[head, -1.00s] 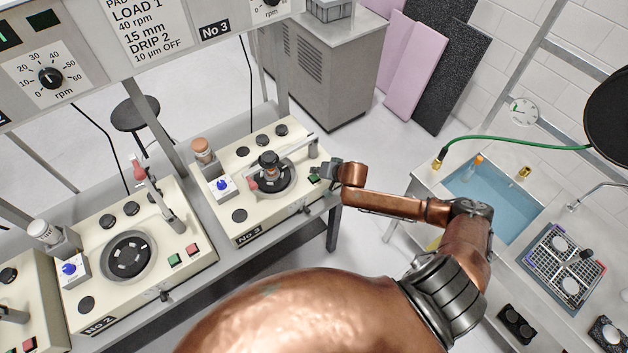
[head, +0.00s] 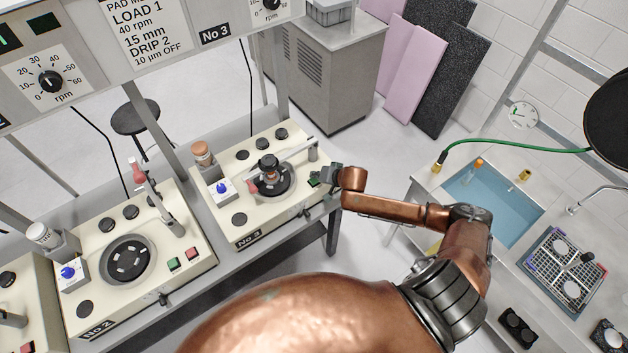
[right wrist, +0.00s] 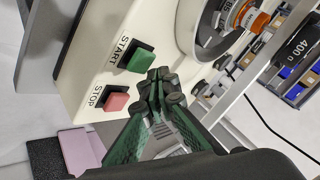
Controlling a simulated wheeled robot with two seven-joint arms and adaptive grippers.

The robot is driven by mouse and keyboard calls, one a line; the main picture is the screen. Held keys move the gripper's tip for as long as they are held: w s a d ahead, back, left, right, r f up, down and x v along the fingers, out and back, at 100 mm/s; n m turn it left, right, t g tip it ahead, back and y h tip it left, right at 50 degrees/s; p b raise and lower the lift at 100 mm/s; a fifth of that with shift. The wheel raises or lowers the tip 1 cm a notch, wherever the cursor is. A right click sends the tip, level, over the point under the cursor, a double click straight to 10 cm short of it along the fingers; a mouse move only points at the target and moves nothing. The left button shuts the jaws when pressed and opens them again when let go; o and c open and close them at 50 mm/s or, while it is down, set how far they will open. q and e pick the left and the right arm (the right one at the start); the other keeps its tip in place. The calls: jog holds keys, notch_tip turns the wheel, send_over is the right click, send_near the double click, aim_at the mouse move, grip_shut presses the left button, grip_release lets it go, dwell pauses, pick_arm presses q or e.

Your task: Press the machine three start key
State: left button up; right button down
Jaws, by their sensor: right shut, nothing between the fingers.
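Machine three (head: 232,218), a cream unit labelled No 3, stands on the bench with a round turntable and an arm over it. Its green start key (right wrist: 137,60) is marked START in the right wrist view, with the red stop key (right wrist: 117,103) beside it. My right gripper (right wrist: 163,85) is shut and empty, its tips close to the start key's edge; I cannot tell whether they touch it. In the head view the right gripper (head: 325,177) is at the machine's right front corner and partly hides the keys. My left gripper is not in view.
Machine two (head: 135,295), with its own green and red keys, stands to the left. A blue water basin (head: 490,205) and a rack (head: 565,268) are on the right counter. A grey cabinet (head: 325,85) stands behind. Open floor lies between bench and counter.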

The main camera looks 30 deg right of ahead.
jog(key=shift+f, duration=0.35)
dwell(0.4)
